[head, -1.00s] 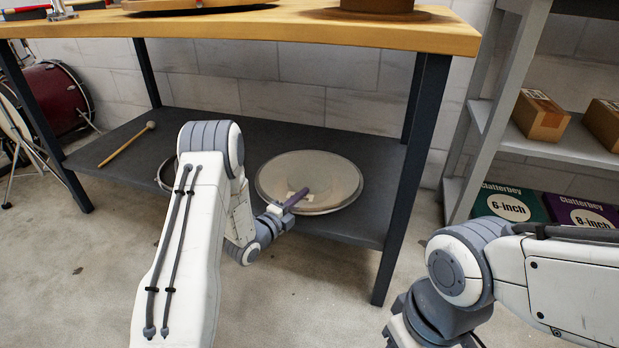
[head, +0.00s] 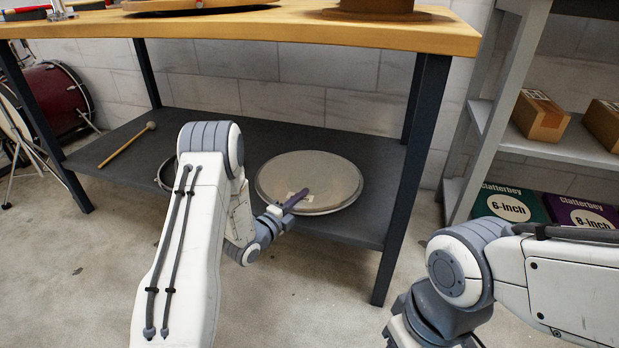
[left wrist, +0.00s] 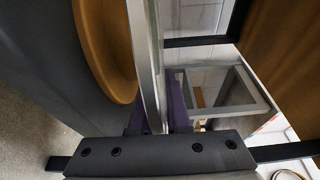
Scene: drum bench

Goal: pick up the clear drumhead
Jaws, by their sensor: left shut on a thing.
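The clear drumhead (head: 322,172) is a round, see-through disc with a pale rim, over the right part of the bench's lower shelf. My left gripper (head: 296,198) reaches its near edge with purple fingers. In the left wrist view the drumhead (left wrist: 150,60) shows edge-on, and my left gripper (left wrist: 157,115) is shut on its rim, one finger on each side. An orange-brown round thing (left wrist: 108,55) lies on the shelf side, with a gap between it and the rim. My right gripper is out of view.
The lower shelf (head: 365,150) runs under the wooden bench top (head: 290,30), between dark legs (head: 412,170). A mallet (head: 127,145) and a partly hidden round rim (head: 166,175) lie to the left. A grey rack (head: 570,150) with boxes stands at the right.

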